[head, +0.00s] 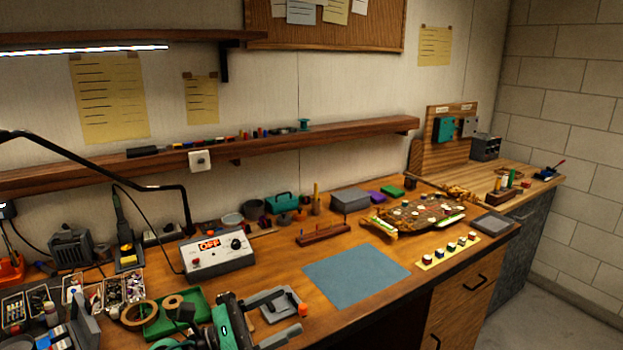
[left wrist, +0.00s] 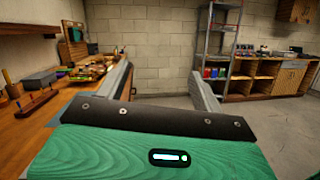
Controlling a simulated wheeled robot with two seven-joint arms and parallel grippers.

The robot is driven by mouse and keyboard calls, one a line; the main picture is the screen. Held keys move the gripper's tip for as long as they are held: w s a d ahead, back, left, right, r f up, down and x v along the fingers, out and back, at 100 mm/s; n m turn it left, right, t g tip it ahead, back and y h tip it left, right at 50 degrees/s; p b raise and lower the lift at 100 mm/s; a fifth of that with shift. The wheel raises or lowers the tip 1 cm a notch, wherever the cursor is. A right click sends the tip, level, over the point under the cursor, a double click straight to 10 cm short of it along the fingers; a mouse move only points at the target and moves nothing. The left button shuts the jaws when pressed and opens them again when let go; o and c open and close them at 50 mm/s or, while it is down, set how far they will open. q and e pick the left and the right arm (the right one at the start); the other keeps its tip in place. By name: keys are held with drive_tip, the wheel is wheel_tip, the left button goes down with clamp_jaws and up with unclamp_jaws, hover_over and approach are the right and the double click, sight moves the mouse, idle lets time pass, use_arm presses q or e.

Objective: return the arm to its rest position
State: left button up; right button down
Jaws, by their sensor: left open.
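My left gripper (head: 287,314) shows at the bottom of the head view, with its teal body and grey fingers over the front of the workbench (head: 365,310). In the left wrist view the two fingers of my left gripper (left wrist: 165,82) are spread apart with nothing between them. It points along the bench front toward the far block wall. My right gripper is not in the head view.
A green tray (head: 178,322) and tape roll (head: 138,316) lie left of the gripper. A power supply (head: 217,254) stands behind it. A blue mat (head: 357,275) and a brown car-like body (head: 415,214) lie to the right. Open floor (left wrist: 225,135) is right of the bench.

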use_arm(q)
drive_tip(key=a+f+n+t+y, duration=0.2)
drive_tip(key=a+n+t+y, duration=0.4)
drive_tip(key=n, duration=0.8)
drive_tip(key=a+f+n+t+y, duration=0.35)
drive_tip(key=n+t+y, duration=0.35)
drive_tip(key=n, duration=0.6)
drive_tip(key=s+a+f+n+g+y, duration=0.4)
drive_tip(key=f+n, duration=0.3)
drive_tip(key=s+a+f+n+g+y, duration=0.3)
drive_tip(key=s+f+n+g, duration=0.1)
drive_tip(key=f+n, duration=0.25)
drive_tip(key=s+f+n+g+h, duration=0.1)
drive_tip(key=s+f+n+g, duration=0.35)
drive_tip(key=s, duration=0.45)
drive_tip(key=s+f+n+g, duration=0.4)
drive_tip(key=s+f+g, duration=0.15)
drive_tip(key=s, duration=0.35)
wheel_tip(320, 180, down, 25)
drive_tip(key=s+a+f+g, duration=0.1)
drive_tip(key=s+a+f, duration=0.1)
drive_tip(key=s+f, duration=0.8)
drive_tip(key=s+a+f+g, duration=0.1)
drive_tip(key=s+f, duration=0.9)
drive_tip(key=f, duration=0.5)
drive_tip(key=shift+a, duration=0.4)
drive_tip(key=shift+f, duration=0.1)
